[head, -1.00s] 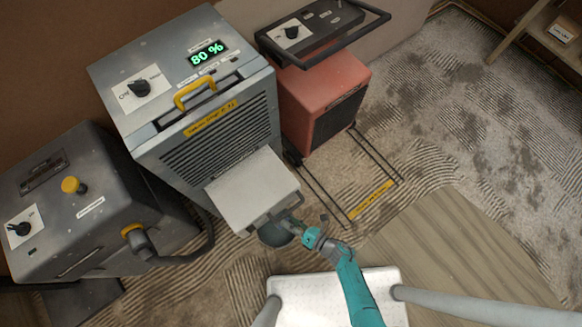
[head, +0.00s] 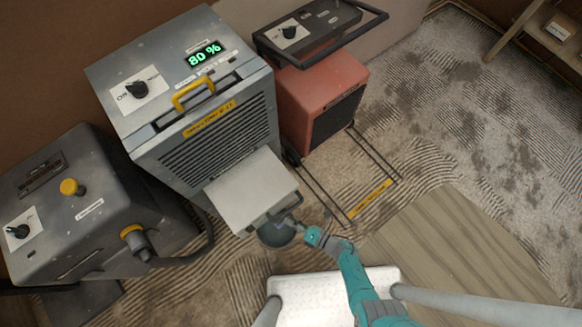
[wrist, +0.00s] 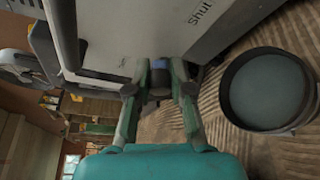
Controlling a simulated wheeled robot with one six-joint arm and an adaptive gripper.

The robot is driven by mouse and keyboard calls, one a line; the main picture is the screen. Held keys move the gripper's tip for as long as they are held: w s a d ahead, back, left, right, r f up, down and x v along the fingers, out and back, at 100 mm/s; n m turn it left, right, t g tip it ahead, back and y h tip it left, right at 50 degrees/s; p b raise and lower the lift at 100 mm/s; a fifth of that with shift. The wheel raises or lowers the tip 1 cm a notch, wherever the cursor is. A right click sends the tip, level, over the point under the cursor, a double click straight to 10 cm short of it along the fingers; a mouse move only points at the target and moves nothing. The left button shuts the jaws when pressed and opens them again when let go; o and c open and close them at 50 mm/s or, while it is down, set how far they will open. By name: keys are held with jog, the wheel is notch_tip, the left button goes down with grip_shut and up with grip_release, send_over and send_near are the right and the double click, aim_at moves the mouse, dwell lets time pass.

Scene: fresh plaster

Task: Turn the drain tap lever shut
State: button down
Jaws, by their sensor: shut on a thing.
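The drain tap lever (wrist: 160,64) shows in the wrist view as a small blue and dark piece at the lower side of a pale grey machine panel (wrist: 135,25). My gripper (wrist: 159,72) has its two teal fingers closed around it from both sides. The panel carries the word "Shut" (wrist: 201,14). The fingers hide much of the lever, so I cannot tell its exact angle. In the head view my gripper (head: 291,212) is at the front edge of the grey dehumidifier's light tank cover (head: 248,190), and the tap itself is too small to make out.
A dark bucket of greyish water (head: 276,234) stands beside my gripper; it also shows in the wrist view (wrist: 268,90). A red machine (head: 318,95) with a wire frame stands to the right, a grey unit with a hose (head: 90,215) to the left. Boards (head: 450,250) cover the right floor.

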jog(key=shift+d+f+m, duration=0.1)
jog(key=shift+f+m, duration=0.2)
jog(key=shift+m, duration=0.2)
jog(key=c, duration=1)
grip_release()
jog(key=shift+f+v, duration=0.2)
jog(key=shift+v, duration=5.8)
jog(key=shift+d, duration=0.1)
